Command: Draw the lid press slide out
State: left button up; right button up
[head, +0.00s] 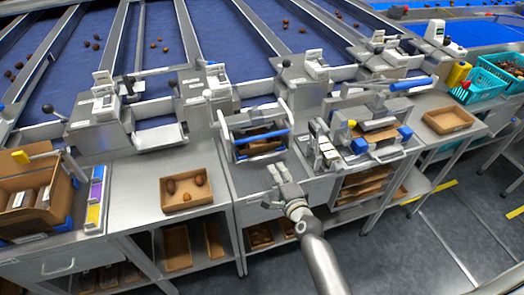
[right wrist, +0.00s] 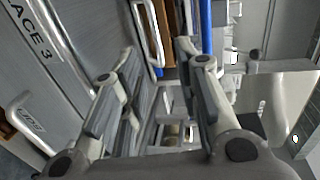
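The lid press appears to be the metal frame with a blue bar (head: 262,140) at the middle of the bench in the head view. A brown box shows inside it, and a pale bar handle (head: 262,154) runs along its front low down, which I take to be the slide's handle. A pale loop handle (right wrist: 148,32) shows beyond the fingers in the right wrist view. My right gripper (head: 277,173) is just in front of the press, above the bench top. Its fingers (right wrist: 158,85) are spread apart with nothing between them. My left gripper is not in view.
A tray with a few dates (head: 188,192) lies to the left on the bench. Another metal device with blue parts (head: 362,140) stands close on the right, with a brown tray (head: 447,120) beyond. A drawer-like front and shelves lie below the bench edge.

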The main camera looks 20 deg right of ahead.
jog(key=w, duration=0.1)
jog(key=w+f+b, duration=0.1)
jog(key=shift+w, duration=0.3)
jog(key=w+b, duration=0.1)
jog(key=w, duration=0.1)
jog(key=w+f+b, duration=0.1)
jog(key=w+b, duration=0.1)
jog(key=w, duration=0.1)
jog(key=shift+w+a+f, duration=0.15)
jog(key=shift+w, duration=0.1)
jog(key=shift+w+f, duration=0.1)
jog(key=shift+w, duration=0.65)
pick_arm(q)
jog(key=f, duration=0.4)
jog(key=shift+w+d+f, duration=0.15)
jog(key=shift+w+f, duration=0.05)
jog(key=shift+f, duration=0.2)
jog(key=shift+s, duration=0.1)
pick_arm(e)
jog(key=shift+c, duration=0.5)
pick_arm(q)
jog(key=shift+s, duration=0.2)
pick_arm(e)
grip_shut()
